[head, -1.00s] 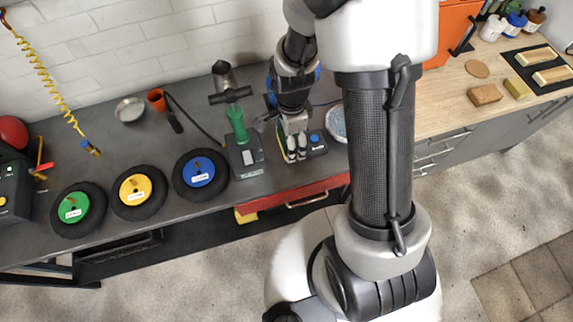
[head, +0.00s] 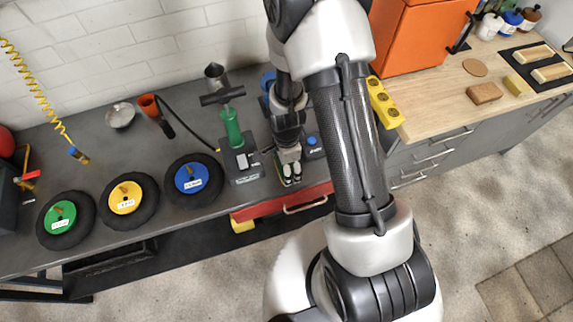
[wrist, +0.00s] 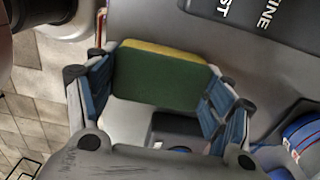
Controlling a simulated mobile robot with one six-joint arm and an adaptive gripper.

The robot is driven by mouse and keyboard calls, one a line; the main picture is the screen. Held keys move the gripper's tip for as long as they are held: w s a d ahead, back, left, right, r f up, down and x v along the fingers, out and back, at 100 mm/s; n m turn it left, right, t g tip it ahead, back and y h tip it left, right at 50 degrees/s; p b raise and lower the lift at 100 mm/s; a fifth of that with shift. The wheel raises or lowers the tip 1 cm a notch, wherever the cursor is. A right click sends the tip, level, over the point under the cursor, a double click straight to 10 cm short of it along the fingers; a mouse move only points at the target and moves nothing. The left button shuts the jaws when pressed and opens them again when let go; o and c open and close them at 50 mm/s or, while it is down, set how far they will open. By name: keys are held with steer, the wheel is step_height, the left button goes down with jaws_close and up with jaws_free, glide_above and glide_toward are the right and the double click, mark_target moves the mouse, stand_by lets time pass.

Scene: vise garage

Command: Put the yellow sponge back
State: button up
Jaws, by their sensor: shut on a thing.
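The sponge has a dark green face and a yellow edge; in the wrist view the sponge (wrist: 158,80) sits between my two fingers, which are shut on its ends. In the head view my gripper (head: 289,172) points down near the front edge of the grey bench, just right of the green-handled pump. Only a small green and yellow bit of the sponge shows there under the fingertips. I cannot tell whether it touches the bench.
The green-handled pump (head: 231,128) stands close left of my gripper. Wheels with blue (head: 192,178), yellow and green hubs lie farther left. The wooden counter (head: 440,105) is right.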

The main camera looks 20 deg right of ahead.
steer(key=shift+f, duration=0.15)
steer(key=o, duration=1)
steer(key=shift+o, duration=0.2)
